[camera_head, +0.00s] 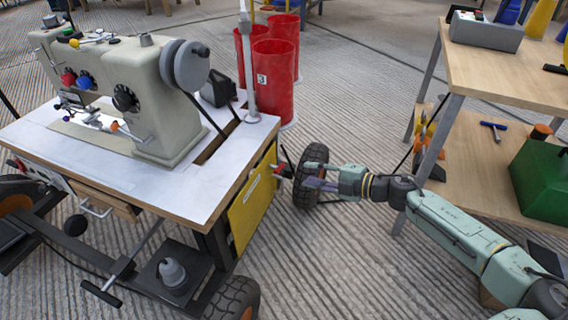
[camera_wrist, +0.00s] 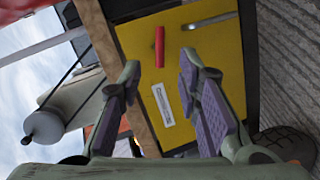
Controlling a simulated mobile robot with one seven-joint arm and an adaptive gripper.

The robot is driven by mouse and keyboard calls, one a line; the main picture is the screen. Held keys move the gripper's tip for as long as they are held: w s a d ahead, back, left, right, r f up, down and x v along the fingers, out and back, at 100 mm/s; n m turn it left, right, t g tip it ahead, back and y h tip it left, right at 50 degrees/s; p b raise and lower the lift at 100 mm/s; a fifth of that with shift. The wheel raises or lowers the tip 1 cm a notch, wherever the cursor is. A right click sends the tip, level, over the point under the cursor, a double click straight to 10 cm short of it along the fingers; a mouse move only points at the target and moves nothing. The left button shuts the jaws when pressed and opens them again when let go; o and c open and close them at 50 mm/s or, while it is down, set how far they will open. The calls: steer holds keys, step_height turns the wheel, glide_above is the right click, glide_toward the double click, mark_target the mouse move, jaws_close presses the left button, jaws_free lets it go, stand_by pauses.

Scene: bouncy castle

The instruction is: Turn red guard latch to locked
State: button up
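The red guard latch (camera_wrist: 160,47) is a small red bar on the yellow guard panel (camera_wrist: 203,63), on the side of the sewing machine table. In the wrist view it runs nearly along the picture's vertical, beyond and between my fingertips. In the head view the latch (camera_head: 283,170) shows as a red bit at the panel's right edge, close to my gripper (camera_head: 306,178). In the wrist view my gripper (camera_wrist: 160,68) is open, its purple-padded fingers wide apart with nothing between them. A white label (camera_wrist: 163,105) is on the panel below the latch.
The sewing machine (camera_head: 145,90) stands on the wheeled table (camera_head: 200,190). A black tyre (camera_head: 312,165) is by my gripper. Red bins (camera_head: 275,75) stand behind. A wooden shelf unit (camera_head: 500,75) with a green box (camera_head: 540,180) is at right. Ribbed floor lies between.

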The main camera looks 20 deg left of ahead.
mark_target(275, 167)
steer(key=b+x, duration=0.2)
steer(key=x, duration=0.7)
steer(key=shift+a, duration=0.4)
steer(key=shift+f, duration=0.15)
steer(key=shift+c, duration=0.5)
jaws_close()
steer(key=shift+s, duration=0.1)
